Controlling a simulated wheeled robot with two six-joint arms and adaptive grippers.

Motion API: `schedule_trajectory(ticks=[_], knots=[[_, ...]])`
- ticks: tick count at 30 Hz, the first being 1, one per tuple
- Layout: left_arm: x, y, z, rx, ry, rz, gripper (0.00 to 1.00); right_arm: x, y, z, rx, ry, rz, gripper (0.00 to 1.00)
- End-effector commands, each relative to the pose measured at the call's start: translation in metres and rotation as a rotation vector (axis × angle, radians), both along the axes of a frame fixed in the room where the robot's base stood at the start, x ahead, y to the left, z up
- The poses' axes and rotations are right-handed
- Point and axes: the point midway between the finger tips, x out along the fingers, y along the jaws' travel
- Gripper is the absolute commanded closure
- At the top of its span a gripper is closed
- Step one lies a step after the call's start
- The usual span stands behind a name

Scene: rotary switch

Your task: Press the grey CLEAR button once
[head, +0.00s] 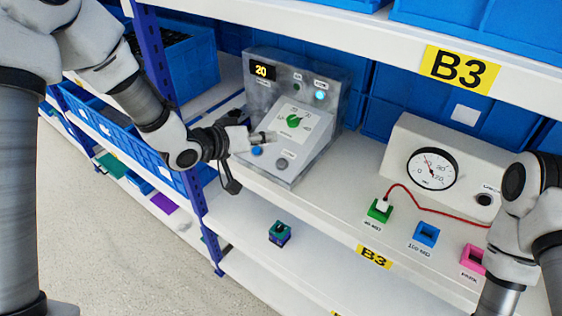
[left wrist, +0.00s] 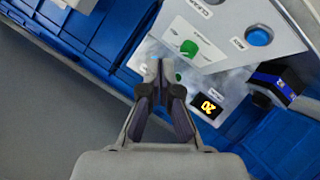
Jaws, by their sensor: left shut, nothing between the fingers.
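A grey control box (head: 305,160) stands on the white shelf. Its display (head: 261,72) reads 20. The sloped panel carries a green rotary knob (head: 294,121), a blue button (head: 257,150) and the grey button (head: 281,163). In the left wrist view the CLEAR label (left wrist: 207,12) shows at the top edge, with the blue button (left wrist: 259,37) beside it. My left gripper (head: 262,137) is shut and empty, in front of the panel's left side, above and left of the grey button and apart from it in the picture. My right gripper is out of view.
A white gauge box (head: 450,165) stands to the right, with a red cable (head: 440,212) running to a green socket (head: 379,210). Blue (head: 425,235) and pink (head: 472,258) sockets sit beside it. A shelf edge (head: 380,45) overhangs above. A blue post (head: 160,60) stands left.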

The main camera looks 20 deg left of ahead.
Motion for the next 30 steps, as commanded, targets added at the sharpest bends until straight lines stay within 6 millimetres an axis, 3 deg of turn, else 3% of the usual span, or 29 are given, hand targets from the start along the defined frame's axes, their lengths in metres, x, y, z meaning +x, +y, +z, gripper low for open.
schedule_trajectory(ticks=[14,21,30], knots=[[0.021,-0.008,-0.063,0.002,0.000,-0.001,1.00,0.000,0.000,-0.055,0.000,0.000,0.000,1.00],[0.029,-0.011,-0.079,0.000,0.001,-0.001,1.00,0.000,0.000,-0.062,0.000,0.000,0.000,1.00],[0.030,-0.011,-0.080,0.000,0.001,-0.001,1.00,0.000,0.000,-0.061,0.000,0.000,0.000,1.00]])
